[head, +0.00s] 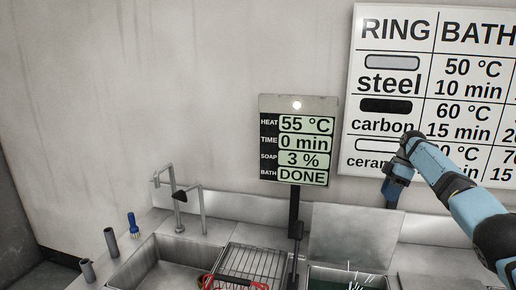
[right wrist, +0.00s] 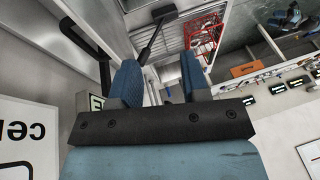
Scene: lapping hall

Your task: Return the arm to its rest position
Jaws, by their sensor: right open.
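My right arm comes in from the right in the head view. Its blue right gripper (head: 391,196) hangs in front of the wall chart, above the back of the counter. In the right wrist view the two blue fingers of this gripper (right wrist: 160,72) stand apart with nothing between them. My left gripper is in neither view.
A display panel (head: 298,103) on a post reads 55 °C, 0 min, 3 %, DONE. The wall chart (head: 432,88) is partly hidden by my arm. Below are a sink (head: 134,269), a wire rack (head: 262,262), a red-rimmed basket (head: 236,281), a raised lid (head: 352,234) and a bath with dark liquid (head: 330,282).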

